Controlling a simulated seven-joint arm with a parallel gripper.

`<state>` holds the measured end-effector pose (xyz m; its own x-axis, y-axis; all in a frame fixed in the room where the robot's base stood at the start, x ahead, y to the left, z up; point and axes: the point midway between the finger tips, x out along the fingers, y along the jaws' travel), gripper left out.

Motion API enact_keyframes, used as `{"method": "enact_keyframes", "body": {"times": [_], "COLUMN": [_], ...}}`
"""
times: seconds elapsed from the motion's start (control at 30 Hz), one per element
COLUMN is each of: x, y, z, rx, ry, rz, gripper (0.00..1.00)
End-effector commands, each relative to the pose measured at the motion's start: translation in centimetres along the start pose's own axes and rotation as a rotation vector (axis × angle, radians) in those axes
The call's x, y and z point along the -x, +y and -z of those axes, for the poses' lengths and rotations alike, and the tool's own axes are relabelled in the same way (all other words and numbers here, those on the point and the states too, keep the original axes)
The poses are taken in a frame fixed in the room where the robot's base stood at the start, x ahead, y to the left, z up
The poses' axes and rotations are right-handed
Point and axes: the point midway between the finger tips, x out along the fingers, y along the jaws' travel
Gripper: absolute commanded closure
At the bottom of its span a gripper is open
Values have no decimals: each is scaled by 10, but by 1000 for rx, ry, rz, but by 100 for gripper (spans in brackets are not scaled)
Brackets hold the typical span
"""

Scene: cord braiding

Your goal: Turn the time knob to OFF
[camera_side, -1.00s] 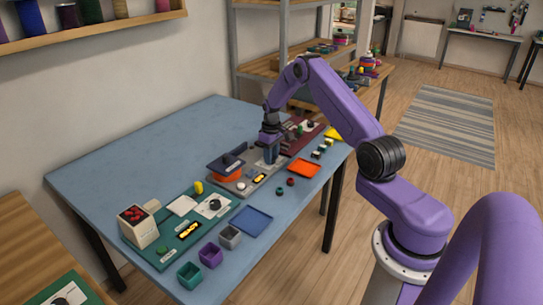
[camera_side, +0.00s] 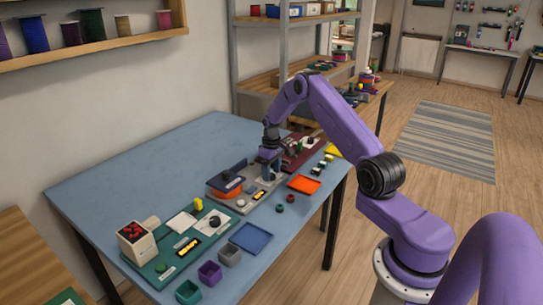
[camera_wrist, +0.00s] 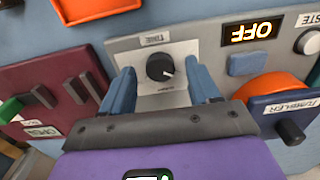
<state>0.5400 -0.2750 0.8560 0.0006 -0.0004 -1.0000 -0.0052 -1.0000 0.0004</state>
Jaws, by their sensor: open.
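The time knob (camera_wrist: 160,67) is a black round dial with a white pointer mark, on a pale plate with a "TIME" label (camera_wrist: 155,40), in the wrist view. The pointer faces right and slightly down in that view. My gripper (camera_wrist: 159,72) is open, with one blue finger on each side of the knob and gaps between fingers and knob. A display (camera_wrist: 252,32) on the same grey panel (camera_wrist: 215,55) shows OFF, upside down in the wrist view. In the side view my gripper (camera_side: 270,172) is down at this panel and hides the knob.
An orange drum (camera_wrist: 272,88) under a dark blue lid labelled "TUMBLER" (camera_wrist: 298,107) stands close to the right finger in the wrist view. A maroon panel (camera_wrist: 50,88) lies to the left. An orange tray (camera_side: 304,184) and a green panel (camera_side: 160,268) are also on the table.

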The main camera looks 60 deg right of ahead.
Motion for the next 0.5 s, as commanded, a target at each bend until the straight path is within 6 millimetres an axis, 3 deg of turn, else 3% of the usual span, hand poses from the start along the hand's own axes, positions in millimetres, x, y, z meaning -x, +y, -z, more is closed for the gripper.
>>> {"method": "enact_keyframes", "body": {"times": [0.5], "x": [101], "y": [0], "z": [1], "rx": [0], "ry": [4], "rz": [-2], "gripper": [39]}}
